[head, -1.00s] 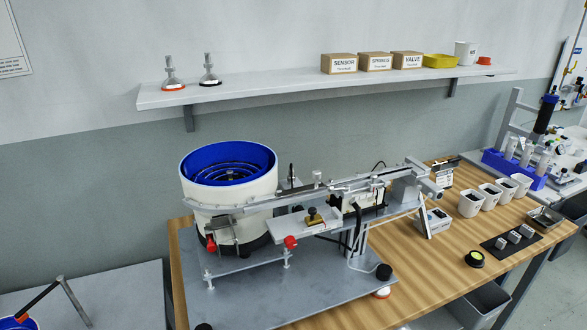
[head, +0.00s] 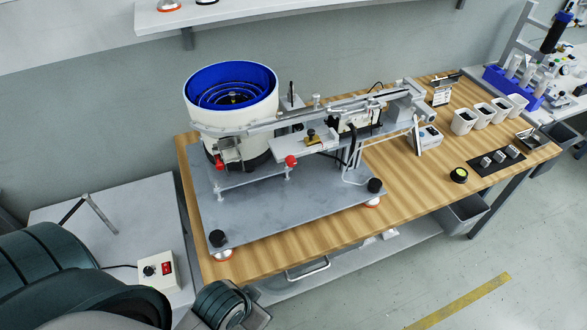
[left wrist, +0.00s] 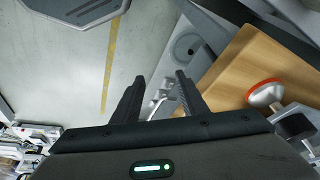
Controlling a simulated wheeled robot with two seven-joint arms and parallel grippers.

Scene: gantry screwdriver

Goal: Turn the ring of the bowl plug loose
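The white bowl feeder (head: 232,115) with its blue spiral bowl (head: 231,84) stands on a grey plate (head: 300,208) on the wooden table. I cannot pick out the bowl plug or its ring for certain. Two red knobs show at the feeder's front, one at the left (head: 219,163) and one at the right (head: 291,161). In the left wrist view my left gripper (left wrist: 159,82) is open and empty, its fingers pointing toward the table's underside and floor. In the head view my left arm fills the lower left corner, apart from the feeder. My right gripper is not in view.
A control box (head: 158,271) with a red switch stands on the grey side table (head: 140,200) at the left. An orange-rimmed foot (left wrist: 264,92) sits at the wooden table's corner. White cups (head: 482,115) stand at the right. The floor in front is clear.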

